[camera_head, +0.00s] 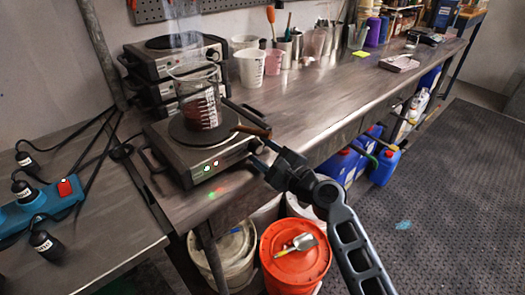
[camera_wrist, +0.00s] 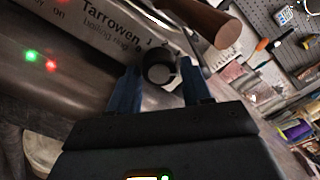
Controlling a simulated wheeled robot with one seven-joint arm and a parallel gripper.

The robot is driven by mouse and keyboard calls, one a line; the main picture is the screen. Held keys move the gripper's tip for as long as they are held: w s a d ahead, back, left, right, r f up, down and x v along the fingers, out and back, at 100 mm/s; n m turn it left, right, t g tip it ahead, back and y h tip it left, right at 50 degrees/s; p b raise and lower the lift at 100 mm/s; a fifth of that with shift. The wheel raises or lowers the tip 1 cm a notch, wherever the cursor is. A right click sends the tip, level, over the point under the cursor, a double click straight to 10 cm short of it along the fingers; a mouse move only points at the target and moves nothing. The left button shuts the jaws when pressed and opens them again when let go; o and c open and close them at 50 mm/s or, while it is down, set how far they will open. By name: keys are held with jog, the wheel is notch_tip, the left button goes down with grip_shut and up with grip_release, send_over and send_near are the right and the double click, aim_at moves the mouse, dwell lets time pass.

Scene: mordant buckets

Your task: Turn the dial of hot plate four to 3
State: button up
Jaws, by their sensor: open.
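A grey hot plate (camera_head: 195,160) stands at the bench's front edge, with a beaker of dark red liquid (camera_head: 200,105) on its round top. Its front face also shows in the wrist view (camera_wrist: 72,22), with the printed word "Tarrowen". I cannot read a hot plate number. A dark round dial (camera_wrist: 160,72) with a paler face sits between my blue fingers in the wrist view; its setting is not readable. My gripper (camera_head: 262,155) is open at the right end of the hot plate's front, fingers on either side of the dial. Contact cannot be told.
A brown handle (camera_head: 252,131) juts from the hot plate just above my gripper; it shows in the wrist view (camera_wrist: 212,28). More hot plates (camera_head: 165,62) are stacked behind. An orange-lidded bucket (camera_head: 295,250) stands below.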

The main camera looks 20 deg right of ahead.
jog(key=shift+w, duration=0.1)
jog(key=shift+c, duration=0.4)
jog(key=c, duration=0.7)
jog(key=shift+f+b, duration=0.1)
jog(key=shift+b, duration=0.2)
jog(key=n+b, duration=0.2)
jog(key=n, duration=0.1)
jog(key=shift+f+n+b, duration=0.1)
jog(key=shift+n+b, duration=1.4)
jog(key=shift+n, duration=0.4)
jog(key=shift+r, duration=0.2)
jog(key=o, duration=0.8)
